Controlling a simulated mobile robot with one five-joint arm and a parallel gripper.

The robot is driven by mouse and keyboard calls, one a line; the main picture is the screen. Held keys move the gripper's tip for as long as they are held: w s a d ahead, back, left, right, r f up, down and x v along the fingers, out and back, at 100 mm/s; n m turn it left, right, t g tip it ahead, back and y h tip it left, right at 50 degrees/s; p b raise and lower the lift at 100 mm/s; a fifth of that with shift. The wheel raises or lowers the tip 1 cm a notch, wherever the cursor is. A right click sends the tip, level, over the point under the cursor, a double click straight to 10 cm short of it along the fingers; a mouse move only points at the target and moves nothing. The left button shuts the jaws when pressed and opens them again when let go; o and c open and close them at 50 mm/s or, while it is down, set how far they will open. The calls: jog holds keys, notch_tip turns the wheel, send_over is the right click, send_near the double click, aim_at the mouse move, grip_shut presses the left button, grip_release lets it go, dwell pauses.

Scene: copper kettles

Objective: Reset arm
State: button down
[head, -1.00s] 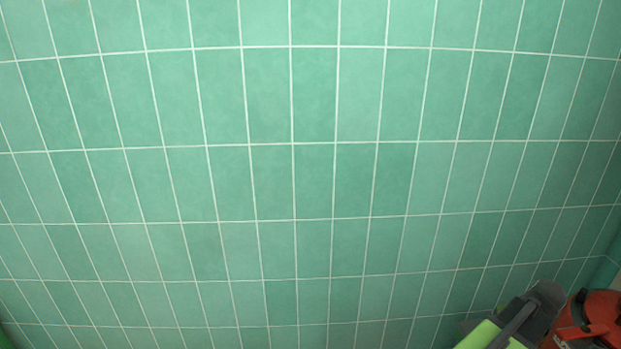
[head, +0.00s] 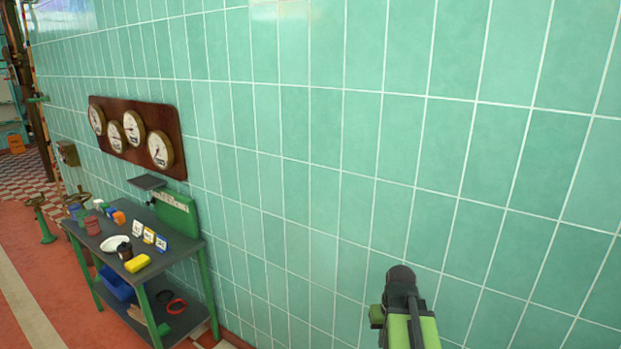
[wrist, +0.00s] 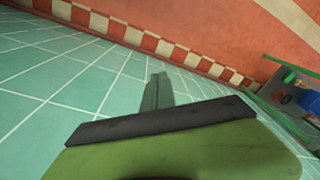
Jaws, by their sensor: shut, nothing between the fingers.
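My gripper (wrist: 157,92) shows in the wrist view. Its narrow fingers are together, with nothing between them, and they point away past a dark bar and a green body. Behind the fingers is the green tiled wall (wrist: 60,85). In the head view my green and dark arm (head: 408,315) rises at the bottom, right of the middle, in front of the same wall. The fingers cannot be made out in that view.
A gauge board (head: 137,135) hangs above. Red floor (head: 50,290) lies open at far left. The wall fills the right side.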

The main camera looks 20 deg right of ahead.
jog(key=w+a+n, duration=0.1)
jog(key=a, duration=1.1)
jog(key=w+a+r+n+g+p, duration=0.1)
jog(key=a+n, duration=0.1)
jog(key=a, duration=1)
jog(key=shift+r, duration=0.3)
jog(key=shift+w+d, duration=0.1)
